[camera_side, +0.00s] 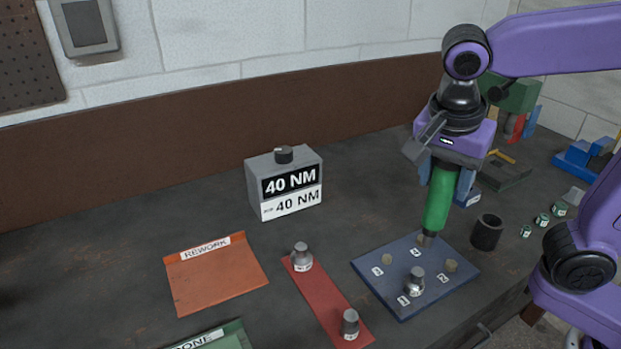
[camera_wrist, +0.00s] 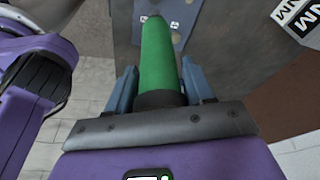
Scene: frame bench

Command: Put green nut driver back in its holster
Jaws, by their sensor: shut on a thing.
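My gripper (camera_side: 444,182) is shut on the green nut driver (camera_side: 438,200), which hangs nearly upright with its socket end down. The driver's lower end is at the far corner of the blue numbered plate (camera_side: 386,288), over or on a stud there; I cannot tell if they touch. In the wrist view the green handle (camera_wrist: 158,62) lies between the two blue fingers (camera_wrist: 160,88). A dark open-topped cylinder (camera_side: 487,232), which looks like the holster, stands just right of the plate. No tool shows in it.
A metal nut (camera_side: 416,283) sits on the plate beside bare studs. A red strip (camera_side: 325,300) with two nuts, an orange rework mat (camera_side: 215,275) and a grey 40 NM box (camera_side: 284,185) are to the left. Small green-marked parts (camera_side: 542,220) stand right of the cylinder.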

